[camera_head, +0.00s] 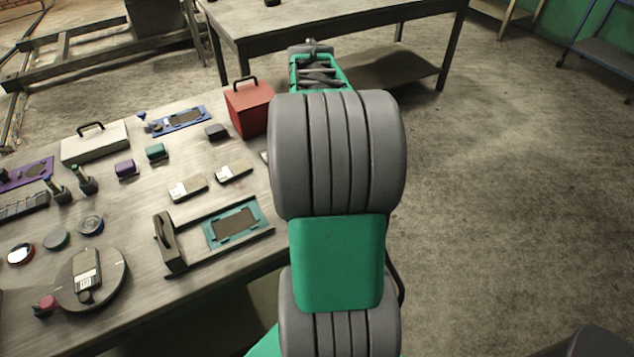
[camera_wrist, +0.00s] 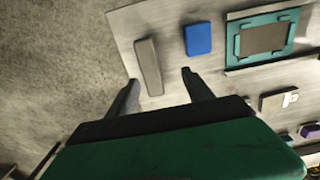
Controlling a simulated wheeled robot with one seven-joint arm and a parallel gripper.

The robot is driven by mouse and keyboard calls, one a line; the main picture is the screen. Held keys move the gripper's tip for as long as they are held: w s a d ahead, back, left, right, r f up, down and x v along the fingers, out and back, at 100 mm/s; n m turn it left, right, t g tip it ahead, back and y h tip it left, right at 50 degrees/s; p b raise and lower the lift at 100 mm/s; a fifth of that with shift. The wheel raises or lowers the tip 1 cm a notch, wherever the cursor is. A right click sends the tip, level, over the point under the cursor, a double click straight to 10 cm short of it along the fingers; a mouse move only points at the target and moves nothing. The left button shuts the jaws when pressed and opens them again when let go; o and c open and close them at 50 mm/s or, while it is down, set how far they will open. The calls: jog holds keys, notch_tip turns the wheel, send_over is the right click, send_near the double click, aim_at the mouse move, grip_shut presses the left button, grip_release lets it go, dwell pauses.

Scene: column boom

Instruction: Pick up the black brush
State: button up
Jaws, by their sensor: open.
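My gripper (camera_wrist: 158,79) is open and empty, with one finger on each side of the block's near end in the picture. The fingers look apart from it, and I cannot tell their height above the table. In the head view my own arm covers that part of the table, so neither the block nor my fingertips can be made out.
A blue block (camera_wrist: 198,38) lies right of the grey block in the wrist view, close to my right finger. Beyond it is a teal frame (camera_wrist: 289,28). In the head view, a red box (camera_head: 250,108) stands beside my arm. Bare floor lies right of the table.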

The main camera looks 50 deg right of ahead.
jog(key=shift+s+d+f, duration=0.25)
jog(key=shift+d, duration=0.25)
jog(key=shift+s+d+f, duration=0.2)
jog(key=shift+d+f, duration=0.05)
jog(key=shift+d, duration=0.2)
notch_tip(320, 180, down, 7)
jog(key=shift+f+p, duration=0.1)
jog(key=shift+p, duration=0.45)
jog(key=shift+a, duration=0.1)
jog(key=shift+c, duration=0.4)
grip_shut()
